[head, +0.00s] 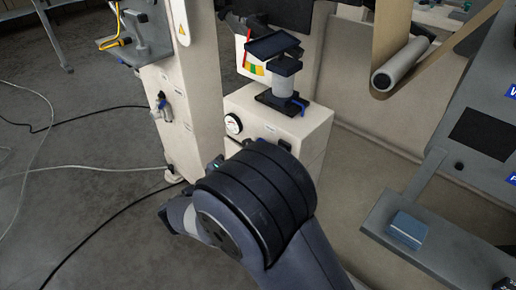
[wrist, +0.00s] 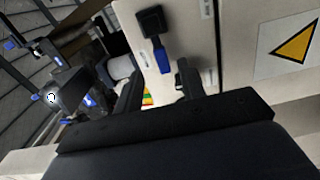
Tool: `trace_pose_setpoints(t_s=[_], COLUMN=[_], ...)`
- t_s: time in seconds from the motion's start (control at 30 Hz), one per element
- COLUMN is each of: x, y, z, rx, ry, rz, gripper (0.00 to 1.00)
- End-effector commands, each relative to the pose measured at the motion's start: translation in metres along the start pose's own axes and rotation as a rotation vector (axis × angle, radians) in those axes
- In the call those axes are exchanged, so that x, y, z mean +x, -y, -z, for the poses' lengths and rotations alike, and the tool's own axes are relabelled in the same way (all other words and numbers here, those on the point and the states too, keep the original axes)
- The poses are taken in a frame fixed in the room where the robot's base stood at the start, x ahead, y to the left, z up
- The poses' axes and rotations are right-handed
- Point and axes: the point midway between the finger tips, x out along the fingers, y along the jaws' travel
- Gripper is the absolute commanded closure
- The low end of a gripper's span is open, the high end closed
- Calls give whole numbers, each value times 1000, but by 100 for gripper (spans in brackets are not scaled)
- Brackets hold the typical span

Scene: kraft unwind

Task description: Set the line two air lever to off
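In the wrist view a black lever block (wrist: 151,20) sits on a pale panel, with a blue handle (wrist: 161,58) pointing down from it. I cannot read a label that says which line it serves. My gripper (wrist: 159,72) shows as two dark fingers standing apart, with nothing held between them. The tip of the blue handle appears near the gap between the fingers; I cannot tell whether they touch. In the head view my arm hides the gripper, and I cannot clearly pick out this lever there.
A pale cabinet (head: 313,135) with a round gauge (head: 233,124) stands beyond my arm. A pale column (head: 190,85) stands left of it. A blue block (head: 407,229) lies on a grey ledge. Cables cross the floor (head: 75,165).

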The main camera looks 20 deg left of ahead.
Motion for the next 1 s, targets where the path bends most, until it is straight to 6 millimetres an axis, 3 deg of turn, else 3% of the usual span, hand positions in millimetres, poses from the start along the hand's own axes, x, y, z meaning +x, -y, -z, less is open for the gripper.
trace_pose_setpoints(t_s=[0.2,0.4,0.77,1.0], x=[-36,-46,-42,-10], y=[-1,0,1,3], z=[1,0,0,-1], rx=[-2,0,0,1], ry=[-3,1,3,5], rz=[0,0,0,0], gripper=[62,62,62,62])
